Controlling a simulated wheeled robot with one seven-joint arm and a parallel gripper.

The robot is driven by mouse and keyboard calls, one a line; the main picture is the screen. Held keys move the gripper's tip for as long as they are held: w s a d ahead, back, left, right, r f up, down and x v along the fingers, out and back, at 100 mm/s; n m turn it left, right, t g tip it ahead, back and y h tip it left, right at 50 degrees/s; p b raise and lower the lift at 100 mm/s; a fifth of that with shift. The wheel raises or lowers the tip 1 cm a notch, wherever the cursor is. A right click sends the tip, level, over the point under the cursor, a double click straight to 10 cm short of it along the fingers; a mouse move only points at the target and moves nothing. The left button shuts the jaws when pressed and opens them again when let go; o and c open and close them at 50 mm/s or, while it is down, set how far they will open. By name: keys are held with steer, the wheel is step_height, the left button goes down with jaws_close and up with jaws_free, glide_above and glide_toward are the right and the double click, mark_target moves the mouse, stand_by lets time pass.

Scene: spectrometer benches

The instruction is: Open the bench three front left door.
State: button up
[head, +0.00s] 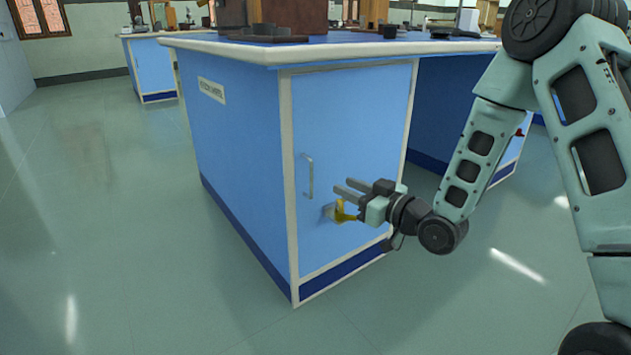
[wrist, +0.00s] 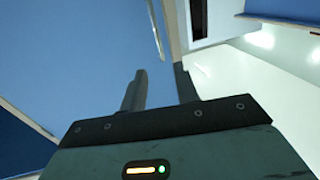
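The blue cabinet door (head: 350,130) is shut in its white frame on the near bench. Its slim vertical metal handle (head: 308,176) is near the door's left edge. My gripper (head: 343,187) is in front of the door, just right of the handle and apart from it, fingers pointing left. The fingers are parted with nothing between them; the wrist view also shows the gap (wrist: 160,82). There, a thin pale bar (wrist: 156,32) lies beyond the fingertips against blue; it looks like the handle. I cannot read the label on the bench's left side.
The bench's white-edged top (head: 270,53) overhangs the door. Another blue bench (head: 152,68) stands behind at left. The green floor (head: 120,240) in front and left is clear.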

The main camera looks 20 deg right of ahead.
mark_target(312, 172)
steer(key=shift+b+x, duration=1.65)
steer(key=shift+x, duration=3.6)
steer(key=shift+f, duration=0.1)
jaws_close()
